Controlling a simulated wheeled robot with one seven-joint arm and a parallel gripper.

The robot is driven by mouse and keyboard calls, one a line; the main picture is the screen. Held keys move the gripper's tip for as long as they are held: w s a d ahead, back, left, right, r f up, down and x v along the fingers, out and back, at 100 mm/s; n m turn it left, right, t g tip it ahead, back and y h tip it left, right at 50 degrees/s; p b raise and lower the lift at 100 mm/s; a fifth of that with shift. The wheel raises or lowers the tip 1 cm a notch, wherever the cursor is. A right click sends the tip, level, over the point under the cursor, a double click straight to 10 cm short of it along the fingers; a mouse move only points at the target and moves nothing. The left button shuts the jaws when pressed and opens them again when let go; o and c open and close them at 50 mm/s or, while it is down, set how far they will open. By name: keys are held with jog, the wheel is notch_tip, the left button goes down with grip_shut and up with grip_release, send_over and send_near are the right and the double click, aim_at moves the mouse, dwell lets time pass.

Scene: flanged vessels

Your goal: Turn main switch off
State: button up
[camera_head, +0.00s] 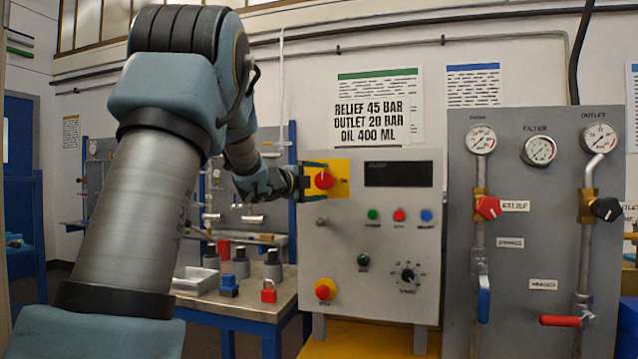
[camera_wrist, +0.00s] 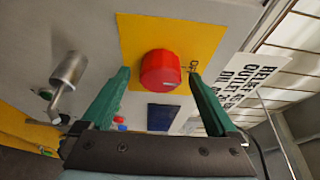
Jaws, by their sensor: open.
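The main switch is a red rotary knob (camera_head: 324,180) on a yellow plate (camera_head: 341,167) at the upper left of the grey control panel. My gripper (camera_head: 313,181) reaches it from the left in the head view. In the wrist view the red knob (camera_wrist: 160,70) stands between my two green fingers (camera_wrist: 159,78), with a visible gap on each side. The fingers are open and hold nothing. A pale mark shows on the knob's lower edge there. Part of the plate's lettering shows to the knob's right; the rest is hard to read.
A metal key-like fitting (camera_wrist: 68,78) sticks out left of my fingers in the wrist view. A red emergency button (camera_head: 325,289), small coloured buttons and a black dial (camera_head: 408,276) are lower on the panel. A gauge board (camera_head: 545,235) stands right; a workbench (camera_head: 240,305) stands left.

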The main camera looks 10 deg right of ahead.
jog(key=b+v, duration=0.2)
jog(key=v, duration=0.8)
jog(key=shift+s+a, duration=0.25)
jog(key=shift+a, duration=0.05)
jog(key=shift+f, duration=0.1)
jog(key=a+f+n+y+p, duration=0.6)
jog(key=a+f+n+y, duration=0.55)
jog(key=n, duration=0.45)
jog(key=s+a+f+n+g+p, duration=0.1)
jog(key=s+a+f+n+g, duration=0.1)
jog(key=s, duration=0.6)
jog(key=s+a+f+n+g+y+p, duration=0.1)
jog(key=s+f+n+g+p, duration=0.1)
jog(key=s+f+n+g, duration=0.2)
jog(key=s+a+f+n+g+y+p, duration=0.1)
jog(key=s+a+f+n+g, duration=0.1)
jog(key=s+f, duration=0.5)
jog(key=s+n+g, duration=0.1)
jog(key=s+n, duration=0.1)
jog(key=s, duration=0.4)
jog(key=shift+s+a+f+n+g+p, duration=0.3)
jog(key=shift+s+a+n+g+p, duration=0.05)
jog(key=shift+n+g, duration=0.05)
